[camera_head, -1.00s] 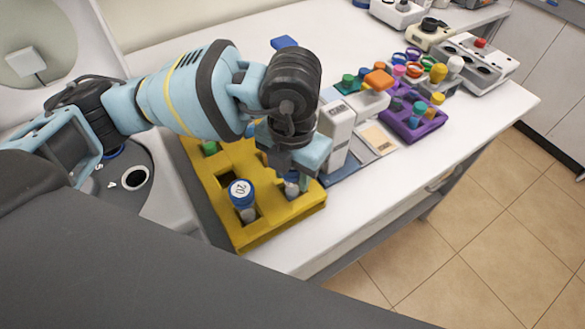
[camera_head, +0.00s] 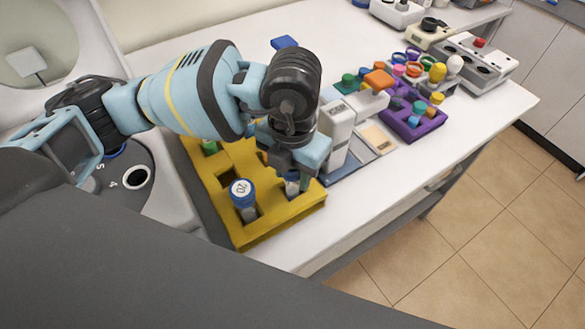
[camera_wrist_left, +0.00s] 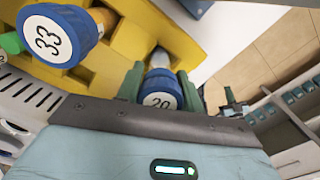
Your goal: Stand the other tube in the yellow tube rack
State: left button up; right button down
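The yellow tube rack (camera_head: 283,218) lies on the white bench; it also shows in the wrist view (camera_wrist_left: 186,40). A blue-capped tube (camera_head: 243,200) stands in its near part. A second blue-capped tube (camera_head: 291,186) is at the rack's right corner, under my left gripper (camera_head: 297,183). In the wrist view this tube's cap, marked 20 (camera_wrist_left: 160,90), sits between the green fingers of my left gripper (camera_wrist_left: 160,85), which look spread with small gaps beside the tube. Its lower end appears inside a rack opening. My right gripper is not in view.
A white device (camera_head: 338,135) stands just right of the rack. A purple rack (camera_head: 415,122) with colored caps is farther right. A round grey machine (camera_head: 150,190) is at the left. The bench's front strip is clear.

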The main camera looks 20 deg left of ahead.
pick_arm(q)
jog(key=o, duration=0.5)
notch_tip(320, 180, up, 8)
jog(key=shift+f, duration=0.1)
dwell(0.4)
